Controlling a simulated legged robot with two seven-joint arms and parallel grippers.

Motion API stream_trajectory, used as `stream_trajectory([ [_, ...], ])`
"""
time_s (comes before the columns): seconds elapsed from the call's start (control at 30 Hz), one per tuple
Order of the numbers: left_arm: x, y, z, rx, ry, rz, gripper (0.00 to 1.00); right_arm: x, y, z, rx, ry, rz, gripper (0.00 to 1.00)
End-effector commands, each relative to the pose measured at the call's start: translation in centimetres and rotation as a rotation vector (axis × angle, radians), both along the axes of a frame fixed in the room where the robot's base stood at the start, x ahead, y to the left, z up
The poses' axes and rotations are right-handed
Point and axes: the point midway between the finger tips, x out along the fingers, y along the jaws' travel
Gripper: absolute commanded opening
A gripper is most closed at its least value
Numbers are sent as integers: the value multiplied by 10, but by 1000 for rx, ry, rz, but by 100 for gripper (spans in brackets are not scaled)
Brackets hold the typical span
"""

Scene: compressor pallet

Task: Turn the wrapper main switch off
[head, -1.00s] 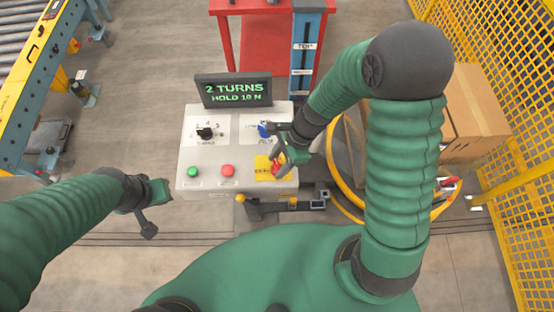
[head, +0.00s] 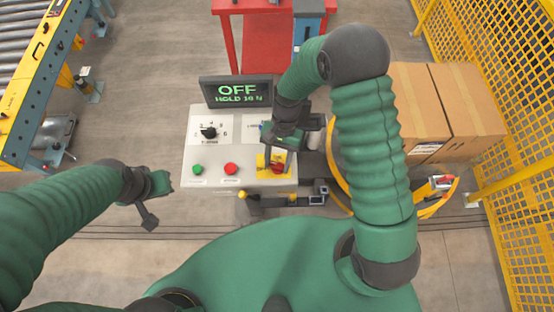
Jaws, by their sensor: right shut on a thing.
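The wrapper control box (head: 212,183) is light grey and stands in front of me. Its main switch (head: 278,168) is a red handle on a yellow plate (head: 262,173) at the lower right of the panel. My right gripper (head: 277,160) reaches down from above and is shut on the switch, hiding part of it. The display (head: 236,91) on top of the box reads OFF, with HOLD and a number below. My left gripper (head: 158,195) hangs empty left of the box, apart from it; its jaw opening is unclear.
The panel also carries a black rotary knob (head: 208,132), a green button (head: 197,169) and a red button (head: 231,168). Cardboard boxes (head: 460,105) and a yellow mesh fence (head: 520,120) are at the right. A roller conveyor (head: 30,60) is at the upper left.

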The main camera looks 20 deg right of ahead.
Motion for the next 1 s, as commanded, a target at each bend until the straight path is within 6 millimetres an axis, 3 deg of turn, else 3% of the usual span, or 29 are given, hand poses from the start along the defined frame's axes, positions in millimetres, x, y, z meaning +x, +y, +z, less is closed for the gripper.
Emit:
stream_trajectory([
  [0.43, 0, 0, 4, 0, 0, 0, 0, 6, 1, 2, -4, -15, 284, 4],
  [1.0, 0, 0, 4, 0, 0, 0, 0, 7, 3, 2, -4, -18, 349, 4],
])
